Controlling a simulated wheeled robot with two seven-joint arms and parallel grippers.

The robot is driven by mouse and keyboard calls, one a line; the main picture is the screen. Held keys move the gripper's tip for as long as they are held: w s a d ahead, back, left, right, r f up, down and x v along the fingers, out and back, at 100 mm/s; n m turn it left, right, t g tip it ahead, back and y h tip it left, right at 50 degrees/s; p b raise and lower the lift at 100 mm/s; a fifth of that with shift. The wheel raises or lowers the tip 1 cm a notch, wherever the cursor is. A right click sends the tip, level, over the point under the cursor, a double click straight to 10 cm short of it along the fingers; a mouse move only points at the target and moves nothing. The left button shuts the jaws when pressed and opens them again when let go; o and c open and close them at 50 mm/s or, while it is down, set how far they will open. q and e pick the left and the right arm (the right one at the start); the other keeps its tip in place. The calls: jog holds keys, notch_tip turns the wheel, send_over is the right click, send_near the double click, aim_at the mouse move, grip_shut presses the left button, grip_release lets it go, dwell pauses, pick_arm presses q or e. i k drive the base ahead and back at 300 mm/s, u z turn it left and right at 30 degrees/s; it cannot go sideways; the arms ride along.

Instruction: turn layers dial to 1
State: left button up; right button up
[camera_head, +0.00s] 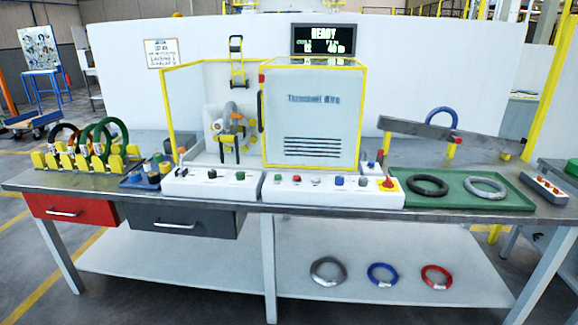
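Two white control boxes stand along the front of the table. The left control box (211,191) carries a few small knobs, among them a black knob (212,174) and a green knob (240,176). The right control box (320,197) carries several coloured buttons or knobs and a red emergency-stop knob (387,184) on yellow. The labels are too small to read, so I cannot tell which control is the layers dial or where it points. The display (324,40) reads READY, with small figures below. Neither of my grippers is in view.
A yellow-framed machine cabinet (312,110) stands behind the boxes. A rack (70,156) with coils is at left, beside a blue tray (128,183). A green tray (458,203) with a black and a grey coil is at right. Several coils lie on the lower shelf (180,265).

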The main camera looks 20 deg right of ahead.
aim_at(338, 179)
jog(key=z, duration=0.15)
jog(key=i, duration=0.9)
jog(key=z, duration=0.55)
